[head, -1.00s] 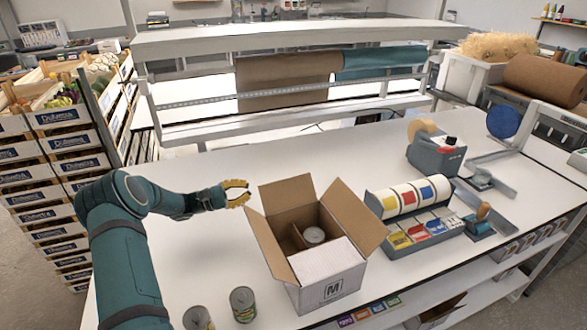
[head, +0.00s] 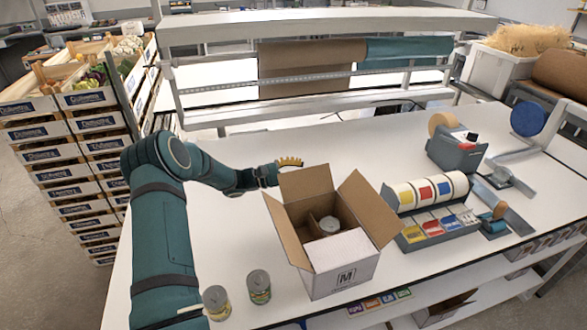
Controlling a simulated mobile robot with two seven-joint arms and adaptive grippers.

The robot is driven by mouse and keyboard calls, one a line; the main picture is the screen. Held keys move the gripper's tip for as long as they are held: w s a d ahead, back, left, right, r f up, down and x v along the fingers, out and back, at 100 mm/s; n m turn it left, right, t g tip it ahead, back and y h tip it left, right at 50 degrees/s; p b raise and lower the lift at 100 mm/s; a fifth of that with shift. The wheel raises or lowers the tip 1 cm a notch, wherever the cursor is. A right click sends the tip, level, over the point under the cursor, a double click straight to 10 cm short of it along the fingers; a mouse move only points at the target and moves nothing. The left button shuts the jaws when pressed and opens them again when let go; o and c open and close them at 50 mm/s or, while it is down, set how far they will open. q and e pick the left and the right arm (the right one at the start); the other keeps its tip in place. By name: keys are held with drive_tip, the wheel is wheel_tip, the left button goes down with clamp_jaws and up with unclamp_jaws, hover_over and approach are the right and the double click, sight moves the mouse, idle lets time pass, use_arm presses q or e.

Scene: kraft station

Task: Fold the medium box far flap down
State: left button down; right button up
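The medium box (head: 345,276) stands open on the white table. Its far flap (head: 306,182) points up. The left flap (head: 286,232) and right flap (head: 370,207) lean outward. A white panel (head: 336,250), apparently the near flap folded inward, covers the front of the opening. A round-lidded item (head: 329,224) and brown dividers show inside. My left gripper (head: 290,163) is just behind the upper left part of the far flap. One yellow toothed finger shows; the flap hides the rest, so its opening and any contact are unclear. My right gripper is out of view.
Two cans (head: 259,287) (head: 216,303) stand left of the box near the front edge. A label dispenser (head: 428,205) is close on the right, with a tape dispenser (head: 457,151) behind it. The table behind the box is clear.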

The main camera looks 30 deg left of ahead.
use_arm(q)
drive_tip(key=shift+s+d+r, duration=0.1)
drive_tip(key=shift+d, duration=0.1)
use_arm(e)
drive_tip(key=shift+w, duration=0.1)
use_arm(q)
drive_tip(key=shift+s+d+r+m+b, duration=0.1)
drive_tip(key=shift+r+m+b, duration=0.15)
drive_tip(key=shift+m+b, duration=0.15)
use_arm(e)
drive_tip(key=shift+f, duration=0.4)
